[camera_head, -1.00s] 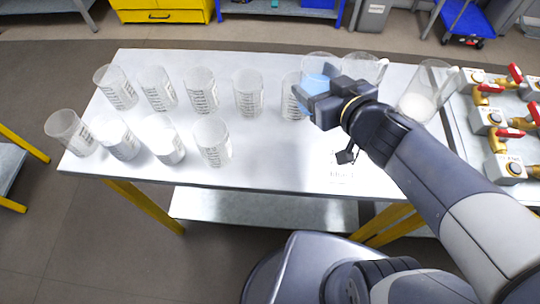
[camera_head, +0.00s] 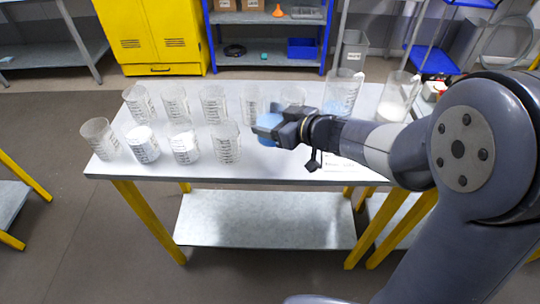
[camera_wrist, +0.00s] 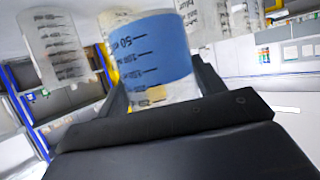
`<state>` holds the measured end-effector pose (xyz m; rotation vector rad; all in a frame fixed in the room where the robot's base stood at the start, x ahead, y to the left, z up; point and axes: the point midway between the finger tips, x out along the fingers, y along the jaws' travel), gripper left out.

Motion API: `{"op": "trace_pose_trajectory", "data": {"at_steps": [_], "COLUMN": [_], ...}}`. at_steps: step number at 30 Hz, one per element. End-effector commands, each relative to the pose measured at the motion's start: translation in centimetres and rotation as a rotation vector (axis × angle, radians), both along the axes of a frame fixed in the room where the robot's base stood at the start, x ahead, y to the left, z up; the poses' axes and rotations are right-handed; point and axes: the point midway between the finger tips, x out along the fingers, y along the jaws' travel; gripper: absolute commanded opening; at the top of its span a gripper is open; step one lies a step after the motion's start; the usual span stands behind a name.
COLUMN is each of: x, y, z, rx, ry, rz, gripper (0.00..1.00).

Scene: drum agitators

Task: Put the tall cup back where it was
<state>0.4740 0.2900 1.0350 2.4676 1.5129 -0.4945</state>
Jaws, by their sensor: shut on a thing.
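My gripper (camera_head: 275,128) is shut on a clear graduated cup with blue contents (camera_head: 266,123), over the front half of the table (camera_head: 300,165). In the wrist view the held cup (camera_wrist: 155,52) shows a blue band with scale marks between my fingers (camera_wrist: 160,112). In the head view its upper part is hard to separate from the clear cups behind. I cannot tell if its base touches the table.
A front row has empty cups (camera_head: 100,139) (camera_head: 225,142) and white-filled cups (camera_head: 142,144) (camera_head: 184,144). A pale-blue-filled jug (camera_head: 342,92) and a white-filled jug (camera_head: 397,97) stand at the right, close to my arm. A clear strip lies along the table's front edge.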

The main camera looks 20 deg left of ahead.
Motion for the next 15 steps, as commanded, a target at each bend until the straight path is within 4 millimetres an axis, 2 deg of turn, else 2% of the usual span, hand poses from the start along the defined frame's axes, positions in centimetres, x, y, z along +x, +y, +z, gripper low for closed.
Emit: {"op": "trace_pose_trajectory", "data": {"at_steps": [1, 3, 8, 15], "x": [0.0, 0.0, 0.0, 0.0], "y": [0.0, 0.0, 0.0, 0.0], "z": [-1.5, -2.5, -3.8, -6.9], "rx": [0.000, 0.000, 0.000, 0.000], "ry": [0.005, 0.003, 0.000, 0.002], "rz": [-0.001, -0.001, -0.001, -0.001], "gripper": [0.32, 0.32, 0.32, 0.32]}}
